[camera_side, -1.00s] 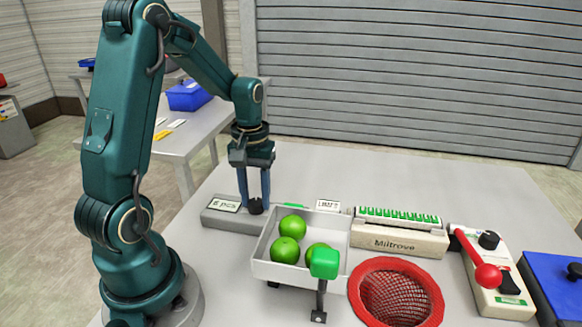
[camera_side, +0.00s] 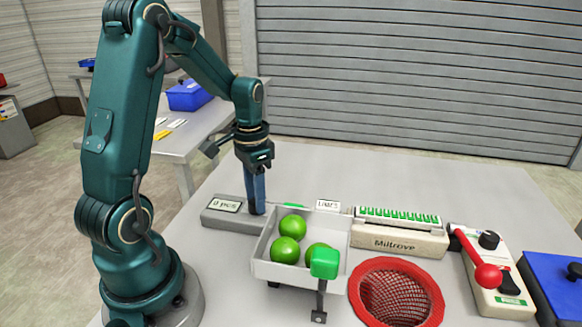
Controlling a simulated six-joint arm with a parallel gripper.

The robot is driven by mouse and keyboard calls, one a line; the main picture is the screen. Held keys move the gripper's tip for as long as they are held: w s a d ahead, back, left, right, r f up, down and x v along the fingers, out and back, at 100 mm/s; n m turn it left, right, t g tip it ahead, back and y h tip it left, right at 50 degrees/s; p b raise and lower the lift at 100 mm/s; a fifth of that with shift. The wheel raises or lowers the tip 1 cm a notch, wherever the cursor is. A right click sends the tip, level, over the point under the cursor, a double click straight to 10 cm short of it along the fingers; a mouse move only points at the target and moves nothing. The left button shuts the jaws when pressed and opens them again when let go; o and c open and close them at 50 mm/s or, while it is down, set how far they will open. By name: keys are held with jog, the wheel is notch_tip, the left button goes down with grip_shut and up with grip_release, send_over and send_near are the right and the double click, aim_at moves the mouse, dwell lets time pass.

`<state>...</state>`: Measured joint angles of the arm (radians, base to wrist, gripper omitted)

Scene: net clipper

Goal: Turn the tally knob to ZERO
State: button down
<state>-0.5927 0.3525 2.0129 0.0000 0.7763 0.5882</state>
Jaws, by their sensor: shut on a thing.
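The tally unit (camera_side: 236,222) is a low grey box at the left of the table, behind the white tray. Its display (camera_side: 224,206) appears to read "0 pcs". My gripper (camera_side: 257,208) points straight down at the right part of the tally unit. It is shut on the tally knob, which is mostly hidden behind the blue fingers. The fingers are seen nearly edge-on, one in front of the other.
A white tray (camera_side: 262,264) with green limes stands just in front, with a green-topped lever (camera_side: 324,264) before it. A red net basket (camera_side: 430,272), the Miltrove clip box (camera_side: 398,243), a red-handled clipper (camera_side: 510,290) and a blue box (camera_side: 560,284) stand to the right.

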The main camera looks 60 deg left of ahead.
jog(key=shift+m, duration=0.3)
dwell(0.4)
jog(key=shift+c, duration=2.4)
grip_release()
jog(key=shift+r, duration=0.1)
jog(key=shift+r, duration=2.55)
